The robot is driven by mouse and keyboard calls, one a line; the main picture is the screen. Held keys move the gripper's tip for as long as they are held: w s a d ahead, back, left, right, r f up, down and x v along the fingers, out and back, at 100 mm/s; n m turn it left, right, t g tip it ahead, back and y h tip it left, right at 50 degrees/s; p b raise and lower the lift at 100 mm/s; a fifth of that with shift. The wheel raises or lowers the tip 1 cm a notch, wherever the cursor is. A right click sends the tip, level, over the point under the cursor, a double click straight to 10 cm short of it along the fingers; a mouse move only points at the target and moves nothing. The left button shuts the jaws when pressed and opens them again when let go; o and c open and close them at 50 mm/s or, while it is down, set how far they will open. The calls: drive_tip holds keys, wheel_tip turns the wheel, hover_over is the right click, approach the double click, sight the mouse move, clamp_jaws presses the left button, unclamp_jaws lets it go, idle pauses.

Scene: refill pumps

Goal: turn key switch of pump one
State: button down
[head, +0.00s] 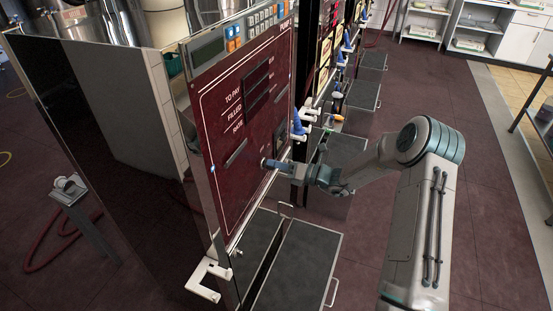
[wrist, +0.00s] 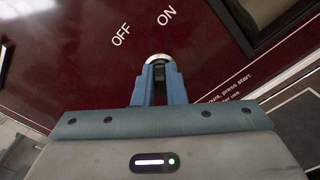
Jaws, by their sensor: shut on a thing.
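The pump panel (head: 238,125) is dark red, with a keypad and display at its top and "TO PAY", "FILLED" and "RATE" printed on it. In the wrist view the key switch (wrist: 159,58) is a round silver piece on the red panel, below the words "OFF" and "ON". My gripper (wrist: 159,72) is shut on the key switch, its blue fingers reaching up to the panel. In the head view my gripper (head: 266,163) touches the lower right part of the panel. The fingers hide most of the key, so I cannot tell which way it is turned.
Grey-topped bins (head: 297,262) stand below the panel. More pumps with blue nozzles (head: 297,124) line up behind. A white bracket (head: 207,280) sticks out at the lower left corner. The dark red floor (head: 490,200) right of my arm is clear.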

drive_tip(key=shift+f+m+p, duration=0.1)
drive_tip(key=shift+m+p, duration=0.95)
drive_tip(key=shift+m, duration=0.85)
drive_tip(key=c, duration=1.5)
unclamp_jaws()
drive_tip(key=b+v, duration=0.2)
drive_tip(key=v, duration=1.2)
drive_tip(key=shift+w+b, duration=0.1)
drive_tip(key=shift+b, duration=0.2)
drive_tip(key=shift+a, duration=0.1)
